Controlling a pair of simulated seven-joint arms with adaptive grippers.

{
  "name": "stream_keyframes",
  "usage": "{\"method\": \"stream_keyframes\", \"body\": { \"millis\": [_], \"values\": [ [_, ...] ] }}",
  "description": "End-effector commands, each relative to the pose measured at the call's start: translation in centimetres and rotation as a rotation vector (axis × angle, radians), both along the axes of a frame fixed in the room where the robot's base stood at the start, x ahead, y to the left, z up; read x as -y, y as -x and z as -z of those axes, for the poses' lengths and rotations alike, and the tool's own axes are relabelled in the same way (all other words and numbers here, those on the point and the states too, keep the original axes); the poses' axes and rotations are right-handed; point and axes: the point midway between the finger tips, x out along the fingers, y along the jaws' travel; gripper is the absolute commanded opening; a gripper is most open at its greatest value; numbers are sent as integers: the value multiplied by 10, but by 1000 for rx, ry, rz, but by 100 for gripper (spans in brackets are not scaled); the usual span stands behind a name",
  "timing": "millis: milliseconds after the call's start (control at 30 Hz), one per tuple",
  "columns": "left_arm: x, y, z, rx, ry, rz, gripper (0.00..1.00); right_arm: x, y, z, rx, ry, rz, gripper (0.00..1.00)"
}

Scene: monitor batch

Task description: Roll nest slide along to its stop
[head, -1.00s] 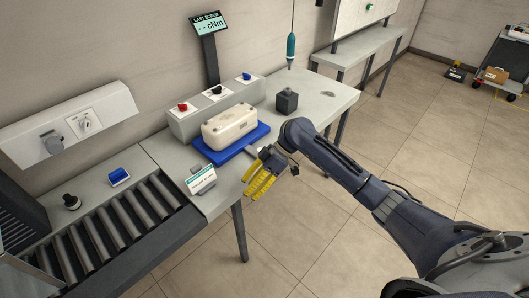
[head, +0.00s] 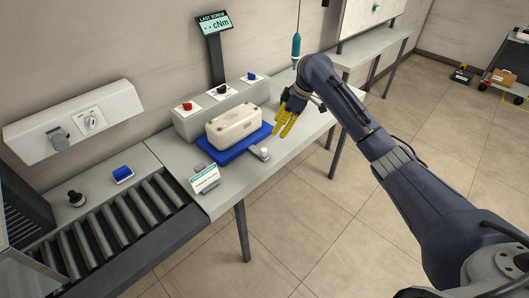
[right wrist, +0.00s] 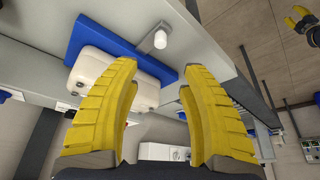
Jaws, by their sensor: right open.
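The nest slide is a blue tray (head: 216,155) on the bench, with a white casing (head: 234,127) seated on it. A short grey bar with a pale round knob (head: 264,153) sticks out at its front; the knob also shows in the right wrist view (right wrist: 160,40). My right gripper (head: 283,130) has yellow fingers, is open and empty, and is apart from the knob, above the bench to the right of the tray. Another yellow-fingered gripper, seemingly my left (right wrist: 297,18), shows small at the right wrist view's top right; its opening is unclear.
A grey control box (head: 188,125) with red, black and blue knobs stands behind the tray. A small sign (head: 205,179) stands at the bench front. A roller conveyor (head: 120,225) lies left. A teal screwdriver (head: 296,45) hangs behind my right arm.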

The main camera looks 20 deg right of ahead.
Motion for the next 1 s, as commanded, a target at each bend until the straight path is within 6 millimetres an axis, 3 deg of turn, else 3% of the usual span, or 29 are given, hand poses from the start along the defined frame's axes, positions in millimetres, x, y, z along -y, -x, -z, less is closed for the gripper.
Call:
{"method": "stream_keyframes", "body": {
  "millis": [600,1000],
  "values": [
    [0,0,0,0,0,0,44,-40,-17,103,-6,-5,0,44],
    [0,0,0,0,0,0,44,-52,-24,138,-3,-4,-1,44]
  ]
}}
